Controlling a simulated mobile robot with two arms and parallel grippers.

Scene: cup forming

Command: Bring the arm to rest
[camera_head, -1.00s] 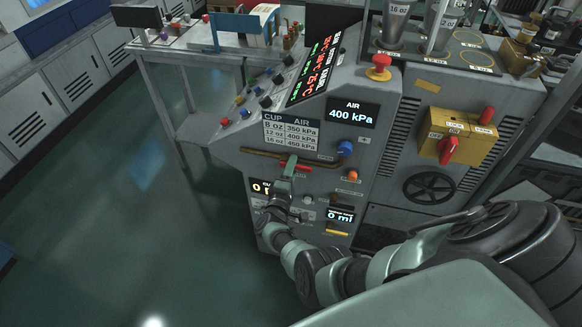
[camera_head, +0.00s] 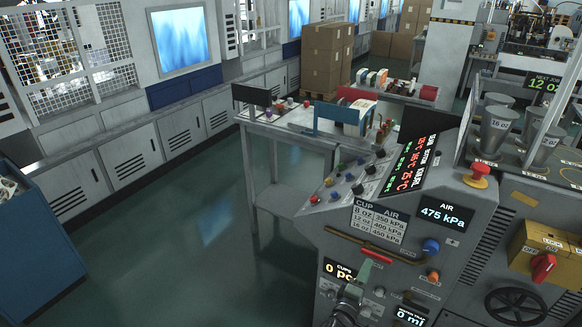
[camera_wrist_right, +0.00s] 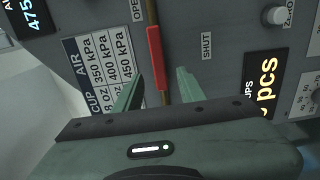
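My right gripper (camera_head: 364,268) is at the front of the grey machine (camera_head: 440,215), just below a red handle (camera_head: 376,257). In the right wrist view, the fingers of my right gripper (camera_wrist_right: 160,78) stand apart. The red handle (camera_wrist_right: 156,58) shows between them, with a gap on each side, so they do not grip it. How far the fingertips are from the panel is hard to tell. My right forearm is cut off by the bottom edge of the head view. My left arm and gripper are not in view.
A display (camera_head: 443,215) reads AIR 475 kPa. A worktable (camera_head: 285,130) stands behind. Open green floor (camera_head: 190,240) lies to the left, with a blue bin (camera_head: 40,250) at the edge.

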